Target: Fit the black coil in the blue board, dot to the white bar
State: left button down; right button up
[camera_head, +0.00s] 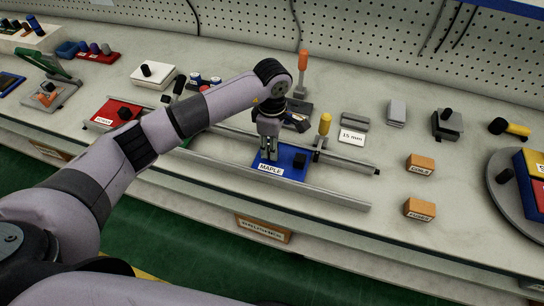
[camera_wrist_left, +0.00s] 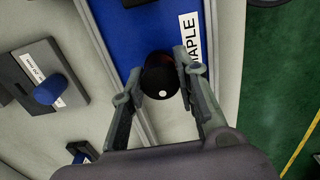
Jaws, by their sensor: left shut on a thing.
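The blue board (camera_head: 293,176), with a white MAPLE label (camera_head: 271,169), lies between two grey rails. It also fills the top of the left wrist view (camera_wrist_left: 150,28), with its label (camera_wrist_left: 189,38) on the right. My left gripper (camera_head: 268,157) points down over the label side of the board. In the left wrist view my left gripper (camera_wrist_left: 160,85) is shut on the black coil (camera_wrist_left: 158,66). A white dot shows on the coil, on the side towards the gripper's base. I cannot make out a white bar. My right gripper is not in view.
A black block (camera_head: 300,160) sits on the board right of my gripper. A yellow-topped clamp (camera_head: 324,127) stands at the far rail. The near rail (camera_head: 330,199) runs along the board's front. A red board (camera_head: 112,111) lies left; orange blocks (camera_head: 420,163) stand right.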

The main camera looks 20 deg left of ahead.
pick_arm(q)
jog(key=shift+f+b, duration=0.65)
jog(key=shift+f, duration=0.05)
dwell(0.5)
jog(key=c, duration=1.2)
grip_release()
jog(key=shift+o, duration=0.2)
notch_tip(320, 180, up, 12)
